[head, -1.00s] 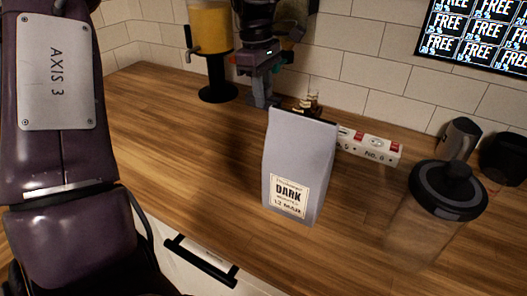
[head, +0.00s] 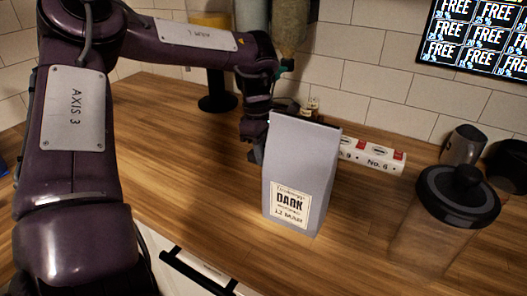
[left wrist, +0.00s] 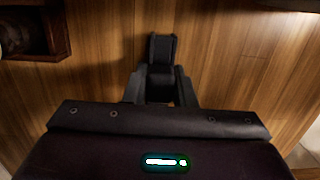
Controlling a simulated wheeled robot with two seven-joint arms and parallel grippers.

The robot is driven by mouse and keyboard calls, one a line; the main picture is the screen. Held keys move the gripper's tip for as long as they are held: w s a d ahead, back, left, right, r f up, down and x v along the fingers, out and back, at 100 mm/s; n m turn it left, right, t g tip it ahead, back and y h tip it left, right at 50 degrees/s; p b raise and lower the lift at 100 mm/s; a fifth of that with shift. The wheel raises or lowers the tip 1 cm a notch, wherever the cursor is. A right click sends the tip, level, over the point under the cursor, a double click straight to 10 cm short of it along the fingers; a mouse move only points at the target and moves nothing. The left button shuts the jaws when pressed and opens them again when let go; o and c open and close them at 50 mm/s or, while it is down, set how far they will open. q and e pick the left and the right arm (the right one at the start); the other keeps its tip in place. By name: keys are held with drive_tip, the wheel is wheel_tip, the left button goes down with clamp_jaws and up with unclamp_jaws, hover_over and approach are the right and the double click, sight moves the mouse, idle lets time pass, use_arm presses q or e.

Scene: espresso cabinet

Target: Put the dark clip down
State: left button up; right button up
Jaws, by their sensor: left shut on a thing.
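My left gripper (head: 252,139) is behind and left of the grey DARK bag (head: 300,165) in the head view, low over the wooden counter. In the left wrist view the gripper (left wrist: 161,88) is shut on a small black clip (left wrist: 162,48), which points away from the palm over bare wood. I cannot tell whether the clip touches the counter. The bag stands upright and hides part of the area by the gripper. My right gripper is not in view.
A white box strip with red marks (head: 372,154) lies behind the bag. A lidded clear container (head: 440,230) stands at the right, with a metal jug (head: 461,143) behind it. A dark wooden box (left wrist: 38,32) shows in the left wrist view.

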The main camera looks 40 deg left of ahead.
use_arm(q)
drive_tip(key=shift+d, duration=0.1)
drive_tip(key=shift+f, duration=0.1)
drive_tip(key=o, duration=0.9)
drive_tip(key=shift+o, duration=0.3)
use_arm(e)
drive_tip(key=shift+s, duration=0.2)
use_arm(q)
drive_tip(key=r, duration=0.4)
drive_tip(key=a+r+p, duration=0.1)
drive_tip(key=r, duration=0.6)
drive_tip(key=shift+s+a+r, duration=0.2)
drive_tip(key=shift+r, duration=0.5)
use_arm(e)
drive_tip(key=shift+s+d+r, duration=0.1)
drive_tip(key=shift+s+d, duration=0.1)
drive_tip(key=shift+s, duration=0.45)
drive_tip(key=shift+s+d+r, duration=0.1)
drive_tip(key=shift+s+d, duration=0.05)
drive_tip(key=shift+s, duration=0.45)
use_arm(q)
drive_tip(key=shift+p, duration=0.3)
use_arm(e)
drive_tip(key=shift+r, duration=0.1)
